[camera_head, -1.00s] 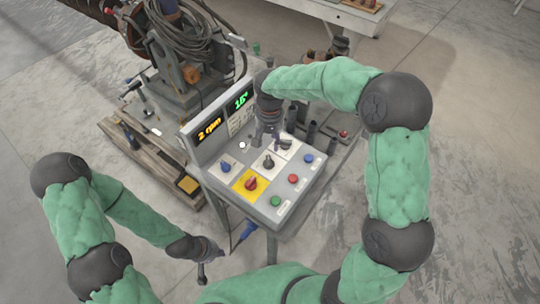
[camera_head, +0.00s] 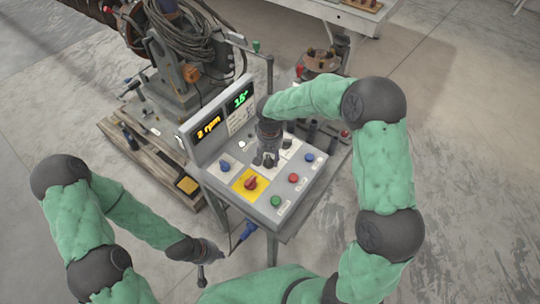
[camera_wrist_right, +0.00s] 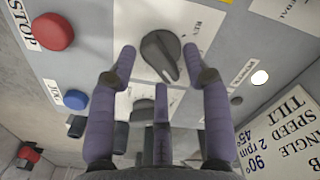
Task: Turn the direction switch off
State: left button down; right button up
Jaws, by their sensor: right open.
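The direction switch, a black rotary knob (camera_wrist_right: 160,56) on a white plate, shows in the right wrist view with a partly hidden "RE…" label beside it. My right gripper (camera_wrist_right: 158,54) is open, with its fingertips on either side of the knob and a visible gap to each. In the head view my right gripper (camera_head: 266,163) points down over the panel and mostly hides this knob. My left gripper (camera_head: 203,271) hangs low in front of the panel, away from the switches; its finger state is too small to tell.
The control box (camera_head: 233,207) carries a red knob on a yellow plate (camera_head: 250,183), a blue knob (camera_head: 225,167), and red (camera_head: 293,178), green (camera_head: 275,201) and blue (camera_head: 309,158) buttons. Another dark knob (camera_wrist_right: 144,108) sits close behind the fingers. A display (camera_head: 208,128) reads 2 rpm.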

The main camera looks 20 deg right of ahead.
grip_shut()
jog(key=shift+n, duration=0.4)
jog(key=n+p, duration=0.1)
jog(key=n, duration=0.2)
jog(key=shift+w+r+p, duration=0.1)
jog(key=shift+p, duration=0.2)
jog(key=n+p, duration=0.1)
jog(key=n, duration=0.3)
jog(key=shift+a+n+p, duration=0.2)
jog(key=shift+n+p, duration=0.2)
grip_release()
